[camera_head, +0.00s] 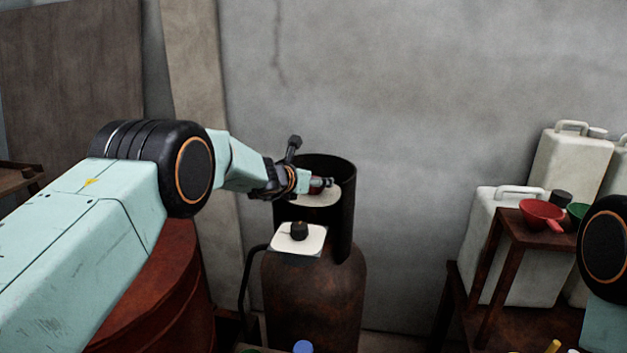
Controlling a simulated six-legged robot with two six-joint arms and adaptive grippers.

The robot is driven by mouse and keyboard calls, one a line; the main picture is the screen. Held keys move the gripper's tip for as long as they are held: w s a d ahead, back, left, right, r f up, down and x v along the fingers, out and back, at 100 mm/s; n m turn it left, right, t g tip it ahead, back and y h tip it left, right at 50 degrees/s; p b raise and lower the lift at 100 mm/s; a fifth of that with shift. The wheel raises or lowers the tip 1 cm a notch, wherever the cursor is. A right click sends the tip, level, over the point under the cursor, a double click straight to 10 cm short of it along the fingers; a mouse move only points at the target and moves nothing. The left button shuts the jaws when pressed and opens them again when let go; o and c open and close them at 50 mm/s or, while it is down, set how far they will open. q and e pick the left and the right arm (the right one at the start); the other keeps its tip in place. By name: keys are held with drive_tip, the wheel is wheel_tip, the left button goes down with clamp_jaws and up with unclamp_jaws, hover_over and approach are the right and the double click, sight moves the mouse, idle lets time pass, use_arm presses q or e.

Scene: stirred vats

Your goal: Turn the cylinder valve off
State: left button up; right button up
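A rusty brown gas cylinder (315,305) stands upright in the middle, in front of the wall. A dark open-fronted collar (345,205) rises around its top. A whitish round plate (322,199) shows inside the collar, with a small dark red part, perhaps the valve handle (316,185), just above it. My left gripper (318,183) reaches in from the left at the collar's opening, at or against this red part. Its fingers are small and dark, so I cannot tell whether they grip it. My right gripper is out of view; only part of that arm shows at the right edge.
A black knob on a white square plate (313,241) sits in front of the collar, below my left gripper. A reddish drum (180,290) stands at left. White jerrycans (510,245) and a wooden stand with a red funnel (541,213) are at right.

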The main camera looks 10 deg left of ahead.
use_arm(q)
drive_tip(key=shift+s, duration=0.1)
drive_tip(key=v, duration=1.2)
idle(0.4)
drive_tip(key=shift+f, duration=0.1)
